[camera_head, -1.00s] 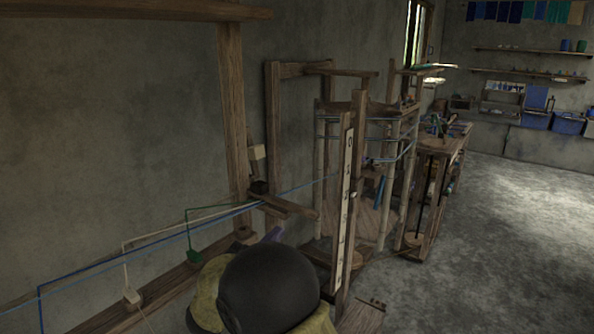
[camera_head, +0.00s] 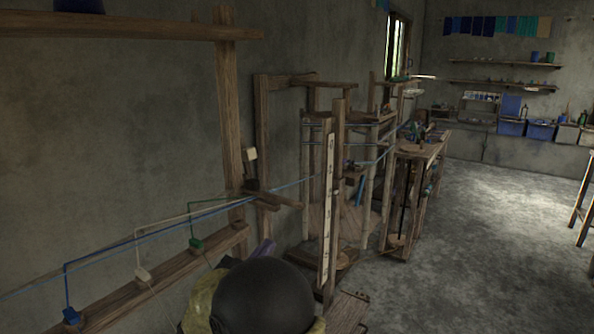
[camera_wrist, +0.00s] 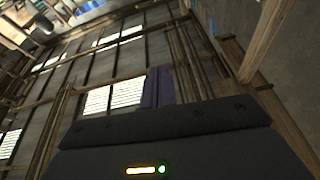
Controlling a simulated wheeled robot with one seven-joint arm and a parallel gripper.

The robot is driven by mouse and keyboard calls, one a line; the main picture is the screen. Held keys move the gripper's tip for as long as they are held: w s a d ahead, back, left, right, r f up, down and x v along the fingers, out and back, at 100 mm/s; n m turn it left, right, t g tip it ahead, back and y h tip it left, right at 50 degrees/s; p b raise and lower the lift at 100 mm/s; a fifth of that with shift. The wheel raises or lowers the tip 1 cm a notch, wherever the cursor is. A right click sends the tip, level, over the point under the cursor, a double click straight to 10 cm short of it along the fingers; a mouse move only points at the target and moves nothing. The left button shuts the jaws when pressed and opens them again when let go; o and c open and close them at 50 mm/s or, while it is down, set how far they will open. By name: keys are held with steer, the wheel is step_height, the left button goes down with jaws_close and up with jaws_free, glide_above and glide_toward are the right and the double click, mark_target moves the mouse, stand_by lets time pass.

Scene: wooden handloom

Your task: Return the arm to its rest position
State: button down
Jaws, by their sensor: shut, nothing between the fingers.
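My gripper shows in the wrist view as two purple-grey fingers (camera_wrist: 158,88) side by side with no gap that I can see. Nothing is held between them. The rest of the gripper is hidden there. It appears in front of the lower wall beam, left of the loom posts; I cannot tell the distance.
A wooden loom frame (camera_head: 332,200) stands right of my arm. Blue, green and pale threads run from pegs on a low beam (camera_head: 175,278) toward it. A workbench (camera_head: 420,150) stands beyond. Grey floor (camera_head: 480,250) is open at right; a wooden stand (camera_head: 584,205) is at the edge.

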steer(key=w+d+f+n+g+y, duration=0.1)
steer(key=w+d+f+n+y, duration=0.4)
steer(key=y, duration=0.4)
steer(key=s+d+f+n+g+y, duration=0.2)
steer(key=s+d+f+g+y, duration=0.15)
steer(key=d+f+g, duration=0.2)
steer(key=s+d+f+g, duration=0.4)
steer(key=s+d, duration=0.2)
steer(key=s, duration=0.5)
steer(key=s+d+f+g, duration=0.3)
steer(key=s+d+g, duration=0.25)
steer(key=s, duration=0.55)
steer(key=w+a+p+v, duration=0.1)
steer(key=w+p+v, duration=0.2)
steer(key=p+v, duration=1.2)
steer(key=shift+s+d+r+h+p, duration=0.25)
steer(key=shift+r+h+p, duration=0.1)
steer(key=shift+r+p, duration=0.2)
